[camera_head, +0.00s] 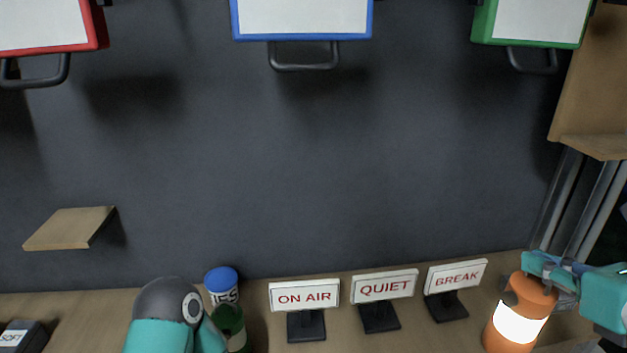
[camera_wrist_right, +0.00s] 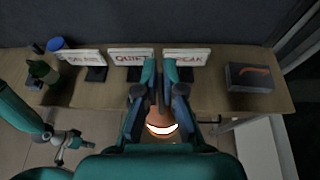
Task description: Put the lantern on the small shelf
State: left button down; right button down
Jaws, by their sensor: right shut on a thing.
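The lantern (camera_head: 519,322) is orange with a glowing white band, at the lower right of the head view. My right gripper (camera_head: 533,284) is shut on its upper part. In the right wrist view the lantern's glowing band (camera_wrist_right: 162,129) shows between the fingers (camera_wrist_right: 158,75). I cannot tell whether its base touches the bench. A small wooden shelf (camera_head: 70,229) juts from the dark wall at the left, empty, far from the lantern. My left gripper (camera_wrist_right: 66,143) shows small at the left of the right wrist view, apart from the lantern; its jaw opening is unclear.
ON AIR (camera_head: 304,295), QUIET (camera_head: 385,286) and BREAK (camera_head: 457,277) signs stand along the bench. A blue-lidded tub (camera_head: 221,282) and green bottle (camera_head: 232,325) stand left of them. Red, blue (camera_head: 303,38) and green framed panels hang above. A dark box (camera_wrist_right: 249,77) sits at the bench's right.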

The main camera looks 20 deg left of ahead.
aim_at(80, 229)
jog(key=z, duration=0.6)
jog(key=k, duration=0.65)
jog(key=u, duration=2.05)
jog(key=i, duration=1)
